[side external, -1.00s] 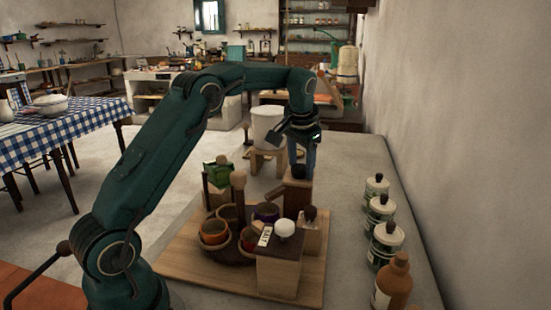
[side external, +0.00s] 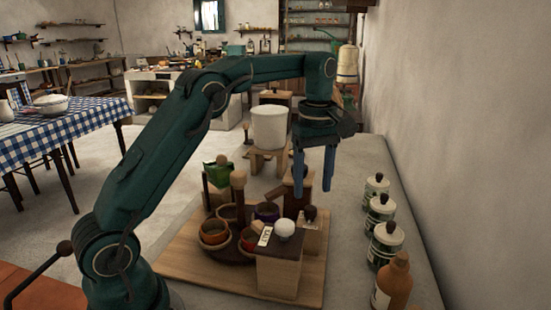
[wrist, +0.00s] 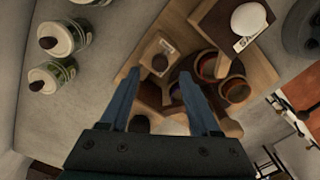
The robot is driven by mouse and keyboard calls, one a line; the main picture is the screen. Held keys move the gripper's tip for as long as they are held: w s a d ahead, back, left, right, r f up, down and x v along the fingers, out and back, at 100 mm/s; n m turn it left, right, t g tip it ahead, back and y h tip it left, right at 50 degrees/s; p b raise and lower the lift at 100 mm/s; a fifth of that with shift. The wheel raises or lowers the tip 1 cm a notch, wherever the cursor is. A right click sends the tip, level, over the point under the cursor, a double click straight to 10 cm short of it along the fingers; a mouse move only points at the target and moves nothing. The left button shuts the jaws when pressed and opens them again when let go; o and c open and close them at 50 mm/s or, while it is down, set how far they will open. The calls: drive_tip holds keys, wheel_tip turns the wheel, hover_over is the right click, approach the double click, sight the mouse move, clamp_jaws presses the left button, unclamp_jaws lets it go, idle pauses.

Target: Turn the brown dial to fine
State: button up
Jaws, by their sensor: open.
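A small wooden box (side external: 309,238) with a round brown knob (side external: 310,213) stands at the right of the wooden board. This looks like the brown dial; its setting is too small to read. In the wrist view the brown knob (wrist: 160,62) shows just beyond my fingertips, beside a pale label on the box top. My gripper (side external: 314,191) is open and empty, fingers pointing down, above and behind the box. In the wrist view my gripper (wrist: 160,78) has its two blue fingers spread apart, with nothing between the tips.
A box with a white knob (side external: 284,229) and a "SALT" label stands in front of the brown knob. Round pots (side external: 214,232) sit left of it on the board (side external: 190,262). Lidded canisters (side external: 381,207) and a brown bottle (side external: 394,282) line the right, with bare counter between.

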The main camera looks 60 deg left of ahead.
sight(311, 208)
drive_tip(key=shift+f, duration=2.5)
clamp_jaws()
